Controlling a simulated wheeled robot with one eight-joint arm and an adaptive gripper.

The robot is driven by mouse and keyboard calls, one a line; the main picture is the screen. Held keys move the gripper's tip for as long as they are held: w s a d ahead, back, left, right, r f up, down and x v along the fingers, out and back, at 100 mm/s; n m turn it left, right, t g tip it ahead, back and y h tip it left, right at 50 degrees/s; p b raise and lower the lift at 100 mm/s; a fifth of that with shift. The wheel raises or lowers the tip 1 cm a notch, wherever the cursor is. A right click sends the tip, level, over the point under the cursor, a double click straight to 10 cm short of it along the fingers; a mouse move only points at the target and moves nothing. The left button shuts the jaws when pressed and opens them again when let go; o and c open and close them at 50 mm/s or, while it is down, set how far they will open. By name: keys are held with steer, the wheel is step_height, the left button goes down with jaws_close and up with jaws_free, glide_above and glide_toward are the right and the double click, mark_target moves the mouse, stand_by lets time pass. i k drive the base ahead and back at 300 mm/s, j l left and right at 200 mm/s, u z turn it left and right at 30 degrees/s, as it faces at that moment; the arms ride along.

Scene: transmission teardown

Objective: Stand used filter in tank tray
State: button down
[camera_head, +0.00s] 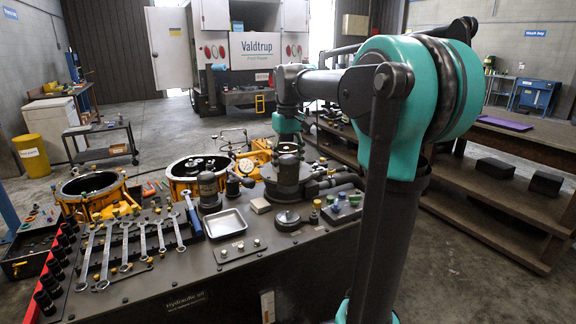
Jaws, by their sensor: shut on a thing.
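The tank tray (226,223), a shallow silver metal tray, lies on the dark tank top (290,245) and looks empty. My gripper (287,150) points down at the end of my teal arm, behind and to the right of the tray. It is shut on a dark round thing (288,167), which seems to be the used filter; it is small here, and its lower end merges with the dark fittings below. I cannot tell whether it is clear of them. The fingers are hard to make out.
Dark upright cylinders (208,190) stand just behind the tray. Several wrenches (125,245) and a blue-handled tool (193,214) lie to its left. A pale block (260,205) and a dark round cap (287,219) are to its right. Two open yellow housings (90,188) stand behind.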

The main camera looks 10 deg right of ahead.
mark_target(225, 227)
steer(key=k, duration=1)
